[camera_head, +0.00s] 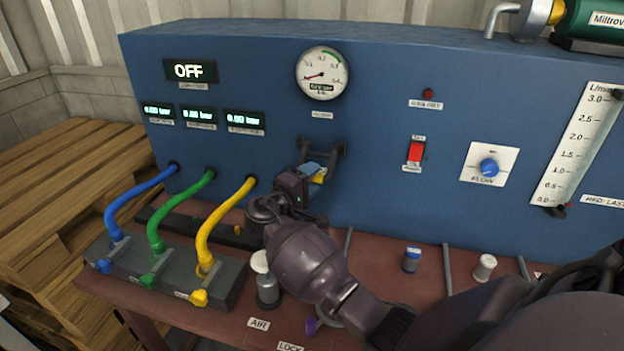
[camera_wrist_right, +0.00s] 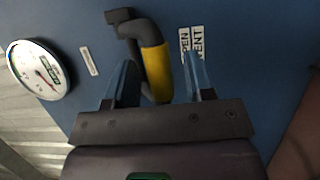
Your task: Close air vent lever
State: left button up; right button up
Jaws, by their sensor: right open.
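The air vent lever (camera_wrist_right: 155,72) is a dark bent handle with a yellow sleeve on the blue panel. In the right wrist view it reaches down between my right gripper's two fingers (camera_wrist_right: 162,60). The fingers stand apart on either side of it; I cannot tell whether either touches it. In the head view my right gripper (camera_head: 318,172) is at the panel just below the dark lever bracket (camera_head: 322,150), and hides most of the yellow part. My left gripper is not in view.
A round gauge (camera_head: 321,73) is above the lever. Blue, green and yellow hoses (camera_head: 222,218) run to a block at the left. A grey cylinder with a white cap (camera_head: 266,282) stands close to my right arm. A red switch (camera_head: 415,152) and blue knob (camera_head: 489,167) are to the right.

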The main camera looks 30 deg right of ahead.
jog(key=shift+w+d, duration=0.15)
jog(key=shift+d, duration=0.2)
grip_shut()
dwell(0.3)
